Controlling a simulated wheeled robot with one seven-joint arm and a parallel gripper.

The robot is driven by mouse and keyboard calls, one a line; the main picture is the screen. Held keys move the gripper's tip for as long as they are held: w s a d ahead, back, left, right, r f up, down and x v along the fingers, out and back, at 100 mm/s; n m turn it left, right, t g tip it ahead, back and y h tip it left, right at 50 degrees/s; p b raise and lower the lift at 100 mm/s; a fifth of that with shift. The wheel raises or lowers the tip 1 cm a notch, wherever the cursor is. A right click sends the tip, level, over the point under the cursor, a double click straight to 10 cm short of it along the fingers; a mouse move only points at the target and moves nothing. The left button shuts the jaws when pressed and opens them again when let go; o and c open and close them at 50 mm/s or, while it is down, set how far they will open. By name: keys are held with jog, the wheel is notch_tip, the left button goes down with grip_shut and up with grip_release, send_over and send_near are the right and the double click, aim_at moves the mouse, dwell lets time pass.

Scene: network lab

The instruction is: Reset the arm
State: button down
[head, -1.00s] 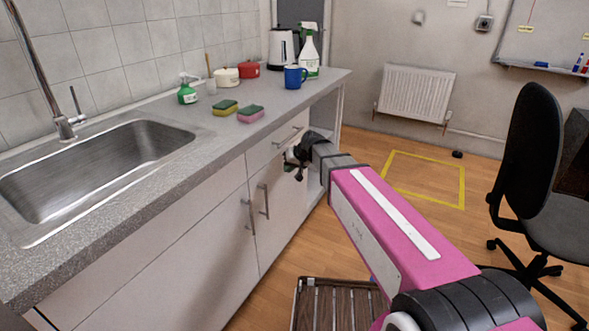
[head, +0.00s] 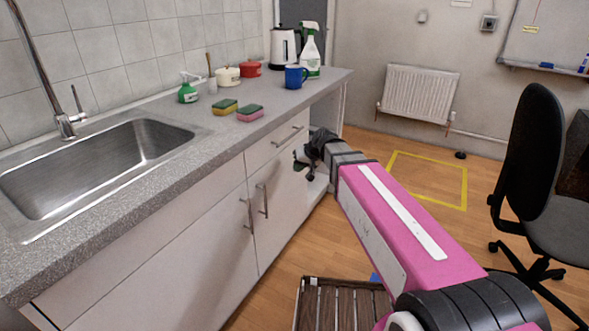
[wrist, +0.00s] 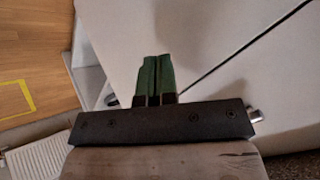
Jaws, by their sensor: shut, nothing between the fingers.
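My gripper (head: 301,158) is at the end of my pink arm, in front of the white cabinet (head: 200,245) under the counter, below the worktop edge. In the wrist view my gripper (wrist: 153,78) shows its two green fingers side by side, shut with nothing between them. The pale cabinet front (wrist: 225,45) fills much of that view behind the fingers. In the head view the fingertips are small and partly hidden by the wrist.
The counter (head: 215,145) holds a sink (head: 90,165), two sponges (head: 225,107), a blue mug (head: 296,76) and bottles. Cabinet handles (head: 262,200) stick out near my gripper. A slatted wooden crate (head: 345,305) stands below my arm. A black chair (head: 530,150) is at right.

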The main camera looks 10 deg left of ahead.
jog(key=s+d+r, duration=0.2)
jog(key=s+r, duration=0.1)
jog(key=r, duration=0.2)
jog(key=s+d+f+m+g+h, duration=0.1)
jog(key=s+d+f+m+h, duration=0.1)
jog(key=s+d+f, duration=0.3)
jog(key=s+d+f+m+g+h, duration=0.2)
jog(key=s+d+f+h, duration=0.2)
jog(key=d+f, duration=1)
jog(key=s+d, duration=0.1)
jog(key=d, duration=0.7)
jog(key=shift+s+d+f+h, duration=0.25)
jog(key=shift+s+h, duration=0.05)
jog(key=shift+h, duration=0.1)
